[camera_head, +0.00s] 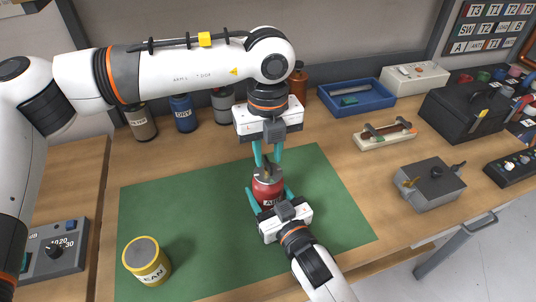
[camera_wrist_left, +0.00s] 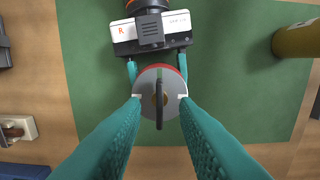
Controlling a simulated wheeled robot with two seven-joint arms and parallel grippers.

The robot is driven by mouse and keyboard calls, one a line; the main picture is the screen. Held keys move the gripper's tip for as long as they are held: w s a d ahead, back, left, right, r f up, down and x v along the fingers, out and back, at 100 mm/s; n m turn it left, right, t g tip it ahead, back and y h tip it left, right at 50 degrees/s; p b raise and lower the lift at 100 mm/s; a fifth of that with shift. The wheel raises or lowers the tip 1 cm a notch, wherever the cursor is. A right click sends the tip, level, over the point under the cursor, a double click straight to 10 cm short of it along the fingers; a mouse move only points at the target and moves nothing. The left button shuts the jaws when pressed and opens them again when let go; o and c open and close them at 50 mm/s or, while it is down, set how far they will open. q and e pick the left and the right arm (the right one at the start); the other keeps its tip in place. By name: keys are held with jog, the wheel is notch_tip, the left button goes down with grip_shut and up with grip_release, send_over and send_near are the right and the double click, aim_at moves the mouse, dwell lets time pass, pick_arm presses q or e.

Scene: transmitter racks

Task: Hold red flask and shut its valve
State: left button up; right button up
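The red flask (camera_head: 267,188) stands upright over the green mat, with a grey top carrying a valve. In the left wrist view its round grey top (camera_wrist_left: 146,84) shows, with the dark valve handle (camera_wrist_left: 159,104) across it, lengthwise in the picture. My left gripper (camera_head: 268,163) points down from above; its teal fingers are apart, one on each side of the handle, with gaps visible. My right gripper (camera_head: 271,192) reaches in from the front, its fingers against both sides of the flask body; it also shows in the left wrist view (camera_wrist_left: 157,68). The lower flask is partly hidden by it.
A yellow can (camera_head: 147,262) stands on the green mat (camera_head: 205,222) at the front left. Grey, blue and other bottles (camera_head: 184,113) line the back. A blue tray (camera_head: 356,97), a switch block (camera_head: 385,135) and a grey box (camera_head: 430,184) stand to the right.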

pick_arm(q)
jog(key=shift+f, duration=0.8)
grip_shut()
